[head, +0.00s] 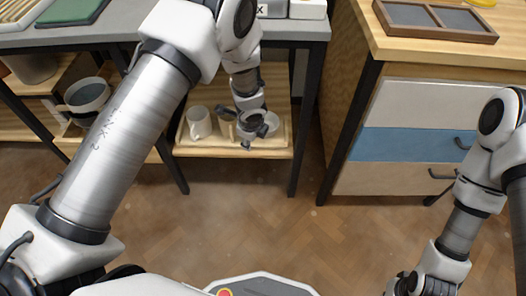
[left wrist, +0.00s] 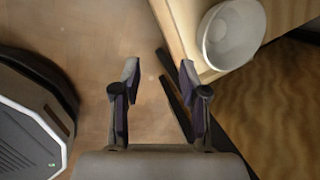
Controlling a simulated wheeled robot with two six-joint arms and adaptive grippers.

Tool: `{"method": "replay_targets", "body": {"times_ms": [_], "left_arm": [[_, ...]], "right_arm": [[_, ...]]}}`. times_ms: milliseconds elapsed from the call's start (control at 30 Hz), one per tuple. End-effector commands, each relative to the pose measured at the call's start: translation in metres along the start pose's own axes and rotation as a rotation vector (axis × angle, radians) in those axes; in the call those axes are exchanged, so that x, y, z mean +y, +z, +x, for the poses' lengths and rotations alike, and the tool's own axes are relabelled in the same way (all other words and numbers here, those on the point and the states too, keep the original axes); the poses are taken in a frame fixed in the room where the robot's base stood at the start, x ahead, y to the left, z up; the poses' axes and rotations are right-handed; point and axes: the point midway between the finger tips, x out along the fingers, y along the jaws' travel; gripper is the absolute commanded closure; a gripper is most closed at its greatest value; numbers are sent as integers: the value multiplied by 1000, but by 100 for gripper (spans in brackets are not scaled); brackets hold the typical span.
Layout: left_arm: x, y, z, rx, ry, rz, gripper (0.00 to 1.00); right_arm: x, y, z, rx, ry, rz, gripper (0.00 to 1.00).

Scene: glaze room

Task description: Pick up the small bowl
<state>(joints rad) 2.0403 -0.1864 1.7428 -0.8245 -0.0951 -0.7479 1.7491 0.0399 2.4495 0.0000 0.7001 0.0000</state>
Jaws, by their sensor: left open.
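The small bowl is whitish and round. In the left wrist view the small bowl (left wrist: 233,34) sits upright on a pale wooden surface at the upper right. In the head view the small bowl (head: 271,121) is partly hidden behind my left gripper (head: 252,138), at the right part of a low shelf. In the left wrist view my left gripper (left wrist: 160,72) is open and empty, with the bowl to the right of its fingers and apart from them. My right gripper (head: 420,285) is at the bottom right edge of the head view, its fingers not clearly shown.
A white mug (head: 198,122) stands left of the bowl on the shelf. A grey tabletop (head: 150,37) and dark legs frame the shelf. A drawer cabinet (head: 405,140) stands at the right. The floor (head: 250,215) in front is clear.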

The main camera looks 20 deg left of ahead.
Motion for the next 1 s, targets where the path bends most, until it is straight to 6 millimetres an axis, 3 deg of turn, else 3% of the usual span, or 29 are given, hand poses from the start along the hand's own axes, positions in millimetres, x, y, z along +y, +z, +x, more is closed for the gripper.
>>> {"method": "replay_targets", "body": {"times_ms": [33, 133, 333, 700, 967, 1000], "left_arm": [[-13, -2, 33, -40, -33, 83, 57], [-41, 4, 38, -115, -72, 219, 57], [-60, 10, 45, -166, -92, 304, 57], [-67, 22, 102, -163, -91, 300, 57], [-69, 24, 106, -163, -91, 300, 57], [-69, 23, 106, -163, -91, 299, 64]], "right_arm": [[0, 0, 45, 0, 0, 0, 100], [0, 0, 68, 0, 0, 0, 100], [0, 0, 80, 1, 0, 0, 100], [1, 0, 107, 0, 0, 0, 100], [1, 0, 107, 1, 0, 0, 100], [1, 0, 107, 1, 0, 0, 100]]}}
